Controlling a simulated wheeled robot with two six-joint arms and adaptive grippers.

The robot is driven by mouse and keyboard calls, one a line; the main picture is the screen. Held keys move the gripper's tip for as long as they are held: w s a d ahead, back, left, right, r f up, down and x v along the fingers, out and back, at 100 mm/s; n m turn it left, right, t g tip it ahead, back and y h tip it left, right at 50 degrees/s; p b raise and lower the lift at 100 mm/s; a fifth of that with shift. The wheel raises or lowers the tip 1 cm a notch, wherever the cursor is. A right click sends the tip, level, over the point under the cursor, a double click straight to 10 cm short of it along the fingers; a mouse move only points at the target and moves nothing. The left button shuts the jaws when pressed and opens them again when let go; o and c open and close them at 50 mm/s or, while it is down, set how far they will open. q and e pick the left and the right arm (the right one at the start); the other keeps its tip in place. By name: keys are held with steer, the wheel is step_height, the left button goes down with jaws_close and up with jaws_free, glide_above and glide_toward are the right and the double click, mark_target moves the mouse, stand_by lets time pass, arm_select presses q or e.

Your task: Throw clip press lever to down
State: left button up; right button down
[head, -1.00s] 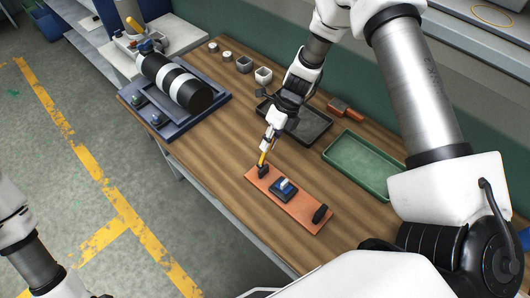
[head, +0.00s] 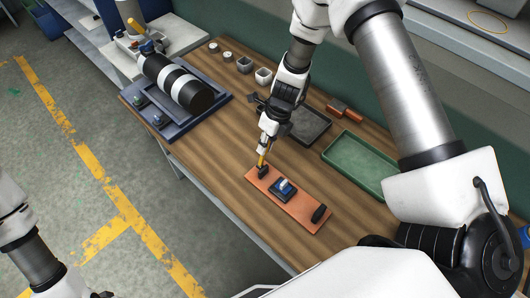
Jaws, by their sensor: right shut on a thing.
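The clip press (head: 308,222) is an orange-brown plate lying on the wooden bench, with a blue block (head: 283,189) in its middle and a black part (head: 319,213) at its right end. Its yellow lever (head: 263,160) rises from a black mount (head: 262,172) at the left end and stands close to upright, leaning slightly. My right gripper (head: 265,150) comes down from above and is shut on the upper part of the lever; its fingers hide the lever's top. My left arm shows at the lower left, but its gripper is out of view.
A green tray (head: 345,176) and a dark tray (head: 318,130) lie behind the press. A red-brown handled tool (head: 345,109) and small cups (head: 263,75) stand further back. A black-and-white roll (head: 172,82) rests on a machine at the left. Bare bench lies left of the press.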

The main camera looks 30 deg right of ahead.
mark_target(259, 165)
steer(key=shift+s+a+r+h, duration=0.2)
steer(key=shift+a+h, duration=0.15)
steer(key=shift+h, duration=0.15)
steer(key=shift+a+t+h+p, duration=0.3)
steer(key=shift+a, duration=0.1)
steer(key=shift+s+a+h, duration=0.3)
steer(key=shift+a+h, duration=0.35)
steer(key=shift+h, duration=0.25)
steer(key=shift+t, duration=0.3)
